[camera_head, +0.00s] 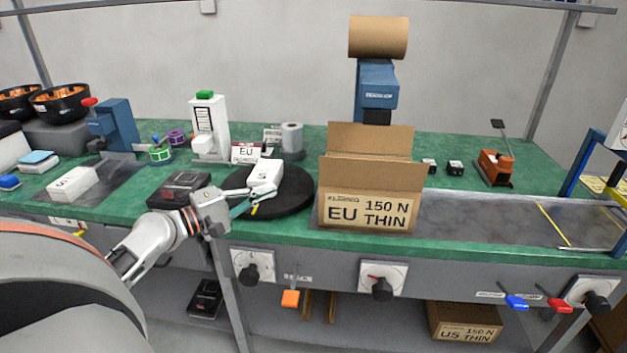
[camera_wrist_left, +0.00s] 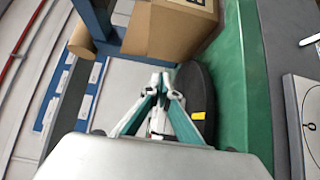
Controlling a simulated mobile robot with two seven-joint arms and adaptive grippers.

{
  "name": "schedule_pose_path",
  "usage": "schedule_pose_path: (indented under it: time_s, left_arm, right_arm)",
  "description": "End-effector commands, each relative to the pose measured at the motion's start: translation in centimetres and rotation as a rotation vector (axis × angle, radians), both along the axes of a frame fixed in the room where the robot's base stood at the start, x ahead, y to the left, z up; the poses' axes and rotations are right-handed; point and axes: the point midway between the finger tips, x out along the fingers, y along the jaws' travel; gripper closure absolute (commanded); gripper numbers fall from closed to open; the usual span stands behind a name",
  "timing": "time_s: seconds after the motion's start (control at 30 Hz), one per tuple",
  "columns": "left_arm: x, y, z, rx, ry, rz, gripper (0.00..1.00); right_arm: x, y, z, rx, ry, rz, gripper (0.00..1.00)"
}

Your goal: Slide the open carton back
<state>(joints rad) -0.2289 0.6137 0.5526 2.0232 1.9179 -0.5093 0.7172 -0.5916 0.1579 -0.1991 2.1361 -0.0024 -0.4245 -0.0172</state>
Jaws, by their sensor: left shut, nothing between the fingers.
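The open carton (camera_head: 368,205) stands upright on the green bench at its front edge, right of centre in the head view, with flaps raised. Its front reads "EU 150 N THIN". In the left wrist view the carton (camera_wrist_left: 178,32) shows at the top, ahead of the fingertips. My left gripper (camera_head: 253,191) is shut and empty, left of the carton and apart from it, above the round black turntable. The left gripper (camera_wrist_left: 162,84) also shows in the wrist view with its fingertips together. The carton's inside is hidden. My right gripper is not in view.
The black turntable (camera_head: 293,199) bears a white device. A blue post (camera_head: 376,88) with a cardboard roll stands behind the carton. A grey metal plate (camera_head: 480,216) lies clear to the carton's right. Two small black blocks and an orange tool (camera_head: 495,168) sit farther right.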

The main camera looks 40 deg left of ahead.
Motion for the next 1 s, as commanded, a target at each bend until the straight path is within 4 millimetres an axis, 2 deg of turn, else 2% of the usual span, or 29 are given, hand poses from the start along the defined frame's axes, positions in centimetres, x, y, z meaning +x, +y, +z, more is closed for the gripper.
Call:
schedule_pose_path:
  time_s: [0.2, 0.5, 0.57, 0.7, 1.0]
  left_arm:
    - [3.9, -0.9, 0.3, 0.002, -0.005, -0.001, 1.00]
    - [8.6, -2.0, 0.3, 0.001, -0.004, 0.000, 1.00]
    - [9.0, -3.1, 0.6, -0.004, -0.006, -0.001, 1.00]
    - [9.8, -4.5, 0.5, -0.002, -0.007, 0.000, 1.00]
    - [10.4, -5.5, 0.0, 0.000, 0.001, -0.001, 1.00]
  right_arm:
    - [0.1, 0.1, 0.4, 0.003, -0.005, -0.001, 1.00]
    - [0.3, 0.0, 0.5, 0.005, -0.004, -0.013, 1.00]
    - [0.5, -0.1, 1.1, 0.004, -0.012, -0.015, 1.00]
    - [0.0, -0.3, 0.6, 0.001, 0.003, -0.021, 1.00]
    - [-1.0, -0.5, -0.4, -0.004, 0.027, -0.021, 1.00]
